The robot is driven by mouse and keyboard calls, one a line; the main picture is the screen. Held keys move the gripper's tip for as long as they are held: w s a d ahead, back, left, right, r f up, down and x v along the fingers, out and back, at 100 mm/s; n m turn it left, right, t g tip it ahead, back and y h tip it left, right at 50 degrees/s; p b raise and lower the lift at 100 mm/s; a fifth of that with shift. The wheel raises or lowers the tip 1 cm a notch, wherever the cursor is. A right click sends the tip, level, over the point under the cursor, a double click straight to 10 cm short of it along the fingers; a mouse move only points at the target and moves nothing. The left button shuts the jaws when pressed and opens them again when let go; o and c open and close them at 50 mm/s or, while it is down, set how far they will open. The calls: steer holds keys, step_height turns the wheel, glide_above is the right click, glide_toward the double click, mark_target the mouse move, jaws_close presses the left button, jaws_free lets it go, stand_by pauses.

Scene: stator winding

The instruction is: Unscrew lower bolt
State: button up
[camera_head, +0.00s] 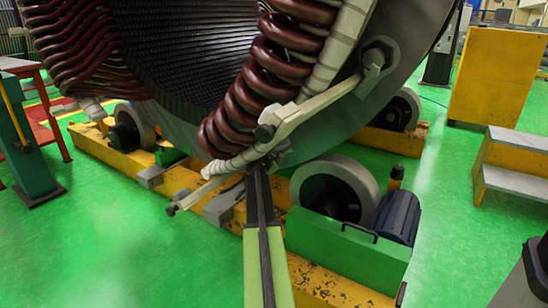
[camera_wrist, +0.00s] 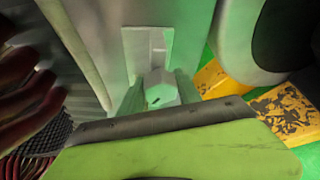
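In the wrist view, a pale hex bolt head (camera_wrist: 160,88) sits in front of a grey-green plate (camera_wrist: 143,45), just beyond the dark front edge of my gripper (camera_wrist: 158,98). Pale pieces stand on both sides of the bolt head; I cannot tell whether they are touching it. In the head view, my gripper (camera_head: 258,172) reaches up to the lower edge of the stator (camera_head: 390,70), under a pale clamp bar (camera_head: 310,108). The lower bolt there is hidden behind my gripper. An upper bolt (camera_head: 375,56) shows at the bar's upper right end.
Dark red coils (camera_head: 285,50) hang close to the left of the bar. A grey roller (camera_head: 335,185), a green housing (camera_head: 345,248) and a dark motor (camera_head: 397,215) stand right of my arm on a yellow frame (camera_head: 330,290). Green floor is clear at lower left.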

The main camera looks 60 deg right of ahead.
jaws_close()
steer(key=shift+r+n+p, duration=0.15)
steer(key=shift+n+p, duration=0.25)
steer(key=shift+p, duration=0.05)
steer(key=shift+g, duration=0.4)
steer(key=o, duration=0.7)
jaws_free()
steer(key=shift+p+v, duration=1.8)
steer(key=shift+v, duration=4.15)
steer(key=shift+s, duration=0.1)
